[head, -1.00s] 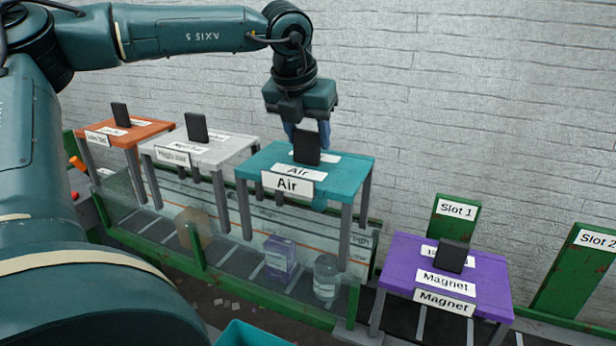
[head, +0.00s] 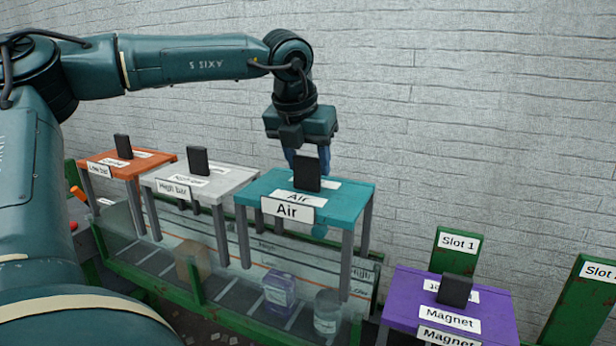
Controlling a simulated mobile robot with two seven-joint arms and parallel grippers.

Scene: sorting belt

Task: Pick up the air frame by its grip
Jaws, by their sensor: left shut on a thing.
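The air frame (head: 345,197) is a teal table-like frame on grey legs, with white "Air" labels on its top and front. Its grip is a black upright block (head: 307,172) on the top. My left gripper (head: 309,166) comes down from above with its blue fingers at the grip, and it is shut on the grip. The fingertips are partly hidden behind the block. The frame looks level. I cannot tell whether its feet bear on anything. My right gripper is not in view.
A white "High bar" frame (head: 225,183) stands close left, with an orange frame (head: 113,163) beyond. A purple "Magnet" frame (head: 405,291) stands right, near the green Slot 1 post (head: 444,262). A clear-sided belt holding a purple box (head: 279,291) and jar (head: 327,312) runs below.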

